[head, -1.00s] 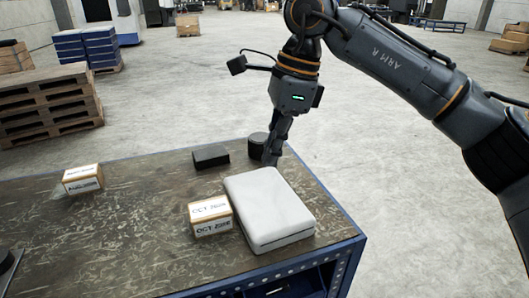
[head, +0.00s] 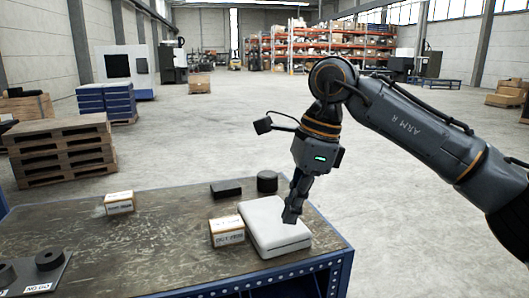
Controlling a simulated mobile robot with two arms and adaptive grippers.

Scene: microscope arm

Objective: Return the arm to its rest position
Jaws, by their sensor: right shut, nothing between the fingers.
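My right arm comes in from the right in the head view, marked "ARM R". Its gripper (head: 290,215) points down, shut and empty, in front of the far right part of a white case (head: 272,230) on the workbench. I cannot tell whether the fingertips touch the case or hang above it. My left gripper is out of view, and no microscope shows.
The workbench (head: 165,245) also holds a black cylinder (head: 267,181), a black block (head: 226,189), two small labelled boxes (head: 227,231) (head: 119,202) and a dark plate with round pieces (head: 42,277). Pallets (head: 62,155) stand behind left. The floor right of the bench is clear.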

